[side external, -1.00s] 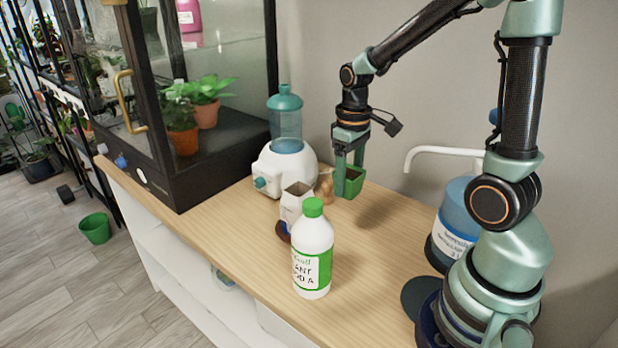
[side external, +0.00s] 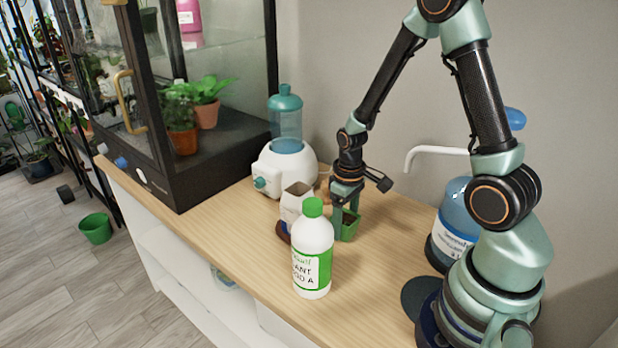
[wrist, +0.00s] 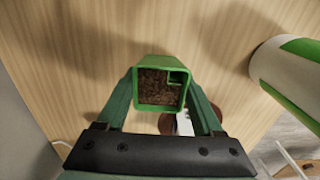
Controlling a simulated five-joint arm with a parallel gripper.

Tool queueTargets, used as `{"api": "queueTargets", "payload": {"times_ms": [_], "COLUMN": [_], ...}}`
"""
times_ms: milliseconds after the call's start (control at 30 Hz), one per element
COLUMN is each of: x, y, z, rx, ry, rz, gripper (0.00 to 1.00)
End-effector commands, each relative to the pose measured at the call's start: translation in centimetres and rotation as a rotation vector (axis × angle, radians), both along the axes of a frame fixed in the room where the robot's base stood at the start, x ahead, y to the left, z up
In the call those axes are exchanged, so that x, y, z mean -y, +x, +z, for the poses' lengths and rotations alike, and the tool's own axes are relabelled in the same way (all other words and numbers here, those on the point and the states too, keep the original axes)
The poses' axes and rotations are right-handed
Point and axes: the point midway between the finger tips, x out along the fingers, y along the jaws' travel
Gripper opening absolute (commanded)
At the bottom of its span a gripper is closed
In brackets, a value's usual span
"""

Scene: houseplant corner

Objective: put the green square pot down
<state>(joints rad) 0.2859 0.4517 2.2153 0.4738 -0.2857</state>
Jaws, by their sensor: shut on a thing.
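The green square pot (side external: 350,229), filled with brown soil, is between the fingers of my gripper (side external: 344,210) in the side view. My gripper is shut on it. In the wrist view the pot (wrist: 162,62) shows from above, with a finger of my gripper (wrist: 160,88) along each side. The pot looks upright and close to the wooden tabletop (side external: 390,225). I cannot tell whether its base touches the wood. Part of the pot is hidden by a finger in the side view.
A white bottle with a green cap (side external: 312,255) stands in front of the pot, beside an open white carton (side external: 295,203). A white humidifier-like device (side external: 285,170) is behind. A blue water jug (side external: 455,225) stands right. Bare wood lies between pot and jug.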

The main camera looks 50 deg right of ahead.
Motion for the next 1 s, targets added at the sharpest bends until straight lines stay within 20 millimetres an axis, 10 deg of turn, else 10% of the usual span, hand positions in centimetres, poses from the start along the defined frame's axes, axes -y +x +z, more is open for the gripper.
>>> {"api": "queueTargets", "payload": {"times_ms": [267,300,367,1000], "x": [0.0,0.0,0.0,0.0], "y": [0.0,0.0,0.0,0.1], "z": [-0.3,-0.3,-0.2,3.2], "rx": [0.000,0.000,0.000,0.007], "ry": [0.000,0.000,0.000,-0.002], "rz": [0.000,0.000,0.000,0.000], "gripper": [0.08,0.80,0.98,0.98]}}
